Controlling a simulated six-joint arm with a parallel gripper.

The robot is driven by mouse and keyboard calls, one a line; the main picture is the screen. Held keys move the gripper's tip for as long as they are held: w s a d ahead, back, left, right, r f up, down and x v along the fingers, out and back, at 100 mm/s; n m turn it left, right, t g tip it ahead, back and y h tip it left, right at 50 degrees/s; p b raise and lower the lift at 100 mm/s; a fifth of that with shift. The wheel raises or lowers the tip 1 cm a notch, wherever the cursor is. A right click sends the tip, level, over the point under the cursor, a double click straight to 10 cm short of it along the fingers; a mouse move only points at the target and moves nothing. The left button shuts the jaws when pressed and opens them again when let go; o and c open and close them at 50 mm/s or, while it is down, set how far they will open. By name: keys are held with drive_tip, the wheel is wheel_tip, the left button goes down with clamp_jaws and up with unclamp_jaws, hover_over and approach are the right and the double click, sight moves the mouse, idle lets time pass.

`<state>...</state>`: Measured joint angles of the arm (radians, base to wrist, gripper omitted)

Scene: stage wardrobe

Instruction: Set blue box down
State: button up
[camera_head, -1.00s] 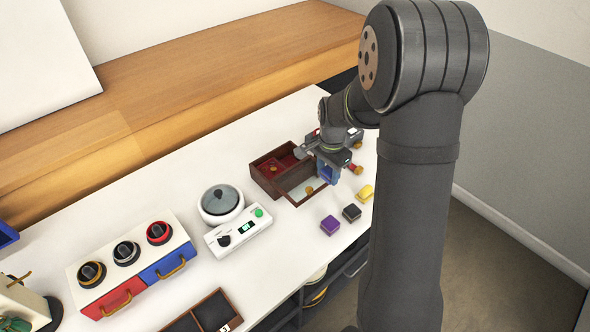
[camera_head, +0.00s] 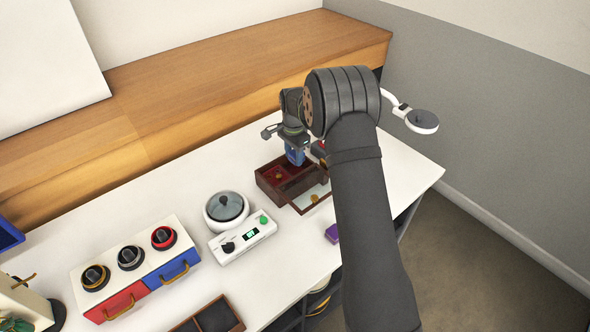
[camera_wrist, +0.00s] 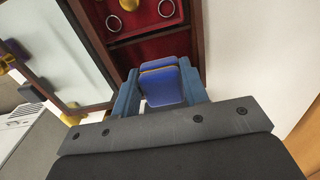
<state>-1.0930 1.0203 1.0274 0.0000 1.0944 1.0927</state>
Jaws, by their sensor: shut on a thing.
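The blue box (camera_head: 295,156) is a small blue case with a thin yellowish seam. My gripper (camera_wrist: 162,92) is shut on it, with a finger on each side in the wrist view, where the box also shows (camera_wrist: 162,88). In the head view, my gripper (camera_head: 294,150) holds the box over the back part of an open dark wooden case (camera_head: 268,190) with a red lining. I cannot tell whether the box touches the case. My arm hides the right side of the case.
The wooden case's glazed lid (camera_wrist: 58,45) lies open beside it. Rings and a gold piece (camera_wrist: 129,4) lie in the red lining. A purple block (camera_head: 332,233) is partly hidden by my arm.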

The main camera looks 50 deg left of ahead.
sight(294, 153)
drive_tip(key=shift+f, duration=3.05)
drive_tip(key=shift+f, duration=0.1)
drive_tip(key=shift+f, duration=0.1)
drive_tip(key=o, duration=0.7)
wheel_tip(294, 153, up, 12)
drive_tip(key=shift+r, duration=0.2)
drive_tip(key=shift+f, duration=0.15)
